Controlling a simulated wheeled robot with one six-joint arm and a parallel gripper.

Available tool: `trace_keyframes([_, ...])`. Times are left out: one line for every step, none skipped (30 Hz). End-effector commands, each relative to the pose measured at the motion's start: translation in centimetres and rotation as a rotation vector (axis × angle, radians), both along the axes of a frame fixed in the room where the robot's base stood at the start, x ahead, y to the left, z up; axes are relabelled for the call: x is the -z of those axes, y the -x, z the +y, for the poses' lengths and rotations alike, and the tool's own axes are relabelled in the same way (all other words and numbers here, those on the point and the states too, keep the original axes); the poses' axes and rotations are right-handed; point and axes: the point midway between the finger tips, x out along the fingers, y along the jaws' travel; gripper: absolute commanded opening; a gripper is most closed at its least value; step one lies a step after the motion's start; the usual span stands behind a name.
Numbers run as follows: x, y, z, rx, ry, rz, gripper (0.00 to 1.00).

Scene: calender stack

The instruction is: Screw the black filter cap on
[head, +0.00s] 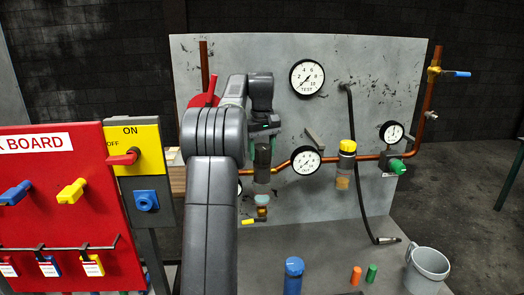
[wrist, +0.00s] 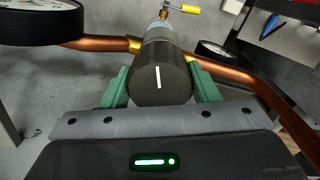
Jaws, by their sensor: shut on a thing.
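My gripper (wrist: 161,86) is shut on the black filter cap (wrist: 172,79), its green fingers on either side of it in the wrist view. The cap is a dark cylinder with a white line on its end face. In the head view the cap (head: 262,155) sits upright below my gripper (head: 264,134), at the copper pipe left of the middle gauge. A clear filter body (head: 261,201) hangs under it. In the wrist view the cap lines up with the pipe fitting. Whether its thread is fully seated cannot be seen.
A second filter with a yellow cap (head: 347,147) stands to the right, between the middle gauge (head: 305,160) and the right gauge (head: 391,132). A copper pipe (wrist: 258,90) passes close by my gripper. A blue bottle (head: 293,275) and grey bucket (head: 427,269) stand in front.

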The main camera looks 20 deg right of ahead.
Motion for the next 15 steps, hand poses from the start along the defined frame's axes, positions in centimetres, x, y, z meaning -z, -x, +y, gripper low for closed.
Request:
trace_keyframes([-0.23, 0.00, 0.00, 0.016, 0.000, 0.000, 0.32])
trace_keyframes([-0.28, 0.00, 0.00, 0.028, 0.000, 0.000, 0.32])
trace_keyframes([-0.32, 0.01, 0.00, 0.048, 0.000, 0.000, 0.32])
trace_keyframes([-0.32, 0.02, 0.01, 0.062, 0.000, 0.001, 0.32])
trace_keyframes([-0.30, 0.03, 0.01, 0.078, -0.001, 0.001, 0.32])
trace_keyframes([-0.29, 0.03, 0.01, 0.096, -0.001, 0.001, 0.32])
trace_keyframes([-0.29, 0.02, 0.00, 0.111, 0.000, 0.001, 0.32])
trace_keyframes([-0.29, 0.01, 0.00, 0.124, 0.000, 0.000, 0.32])
trace_keyframes([-0.27, 0.00, 0.00, 0.141, 0.000, 0.000, 0.32])
trace_keyframes([-0.24, 0.00, 0.00, 0.150, 0.000, 0.000, 0.32])
trace_keyframes([-0.21, 0.00, 0.00, 0.159, 0.000, 0.000, 0.32])
trace_keyframes([-0.16, 0.01, 0.00, 0.168, 0.000, 0.000, 0.32])
trace_keyframes([-0.13, 0.01, 0.00, 0.172, 0.000, 0.000, 0.32])
trace_keyframes([-0.10, 0.01, 0.00, 0.175, 0.000, 0.000, 0.32])
trace_keyframes([-0.07, 0.01, 0.00, 0.176, 0.000, 0.000, 0.32])
